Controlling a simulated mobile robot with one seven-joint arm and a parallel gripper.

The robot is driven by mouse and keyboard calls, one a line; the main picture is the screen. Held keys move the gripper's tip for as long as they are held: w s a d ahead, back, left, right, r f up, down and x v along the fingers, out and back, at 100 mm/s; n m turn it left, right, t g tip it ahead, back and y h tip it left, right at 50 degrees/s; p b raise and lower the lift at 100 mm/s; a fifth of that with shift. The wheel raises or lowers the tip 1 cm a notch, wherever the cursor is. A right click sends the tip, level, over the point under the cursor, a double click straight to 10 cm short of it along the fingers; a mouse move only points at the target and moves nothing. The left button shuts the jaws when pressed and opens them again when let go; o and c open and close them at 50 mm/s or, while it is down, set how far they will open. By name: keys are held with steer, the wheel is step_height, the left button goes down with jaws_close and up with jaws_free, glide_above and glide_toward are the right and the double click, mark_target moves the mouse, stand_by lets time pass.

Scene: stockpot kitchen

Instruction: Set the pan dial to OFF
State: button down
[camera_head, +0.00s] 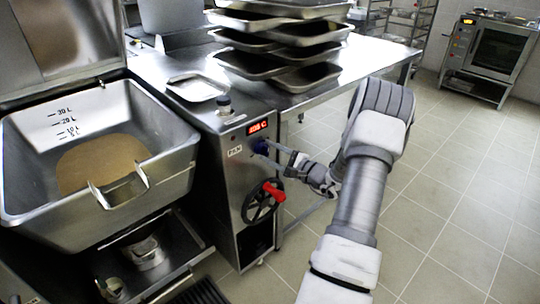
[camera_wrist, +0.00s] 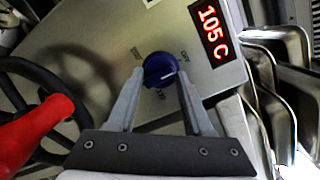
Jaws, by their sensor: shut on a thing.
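The blue pan dial (camera_wrist: 158,68) sits on the front of the steel control panel (camera_wrist: 100,30); it also shows in the head view (camera_head: 261,147). My gripper (camera_wrist: 160,73) has one finger on each side of the dial and is shut on it; in the head view my gripper (camera_head: 272,152) reaches the panel from the right. A white pointer mark on the dial points toward the right finger in the wrist view. Small labels surround the dial; one at the upper right seems to read OFF, others are too small to read surely. The red display (camera_wrist: 211,32) reads 105 C.
A black handwheel (camera_head: 258,204) with a red handle (camera_head: 273,192) is below the dial, close to my gripper. The tilting pan (camera_head: 100,150) with brownish contents stands left. Stacked trays (camera_head: 280,40) rest on the counter behind. Tiled floor (camera_head: 450,200) is clear to the right.

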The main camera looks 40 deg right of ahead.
stand_by(0.5)
steer(key=shift+c, duration=1.6)
jaws_free()
steer(key=p+v, duration=0.2)
steer(key=v, duration=1.5)
steer(key=shift+s+p, duration=0.2)
steer(key=shift+p, duration=0.2)
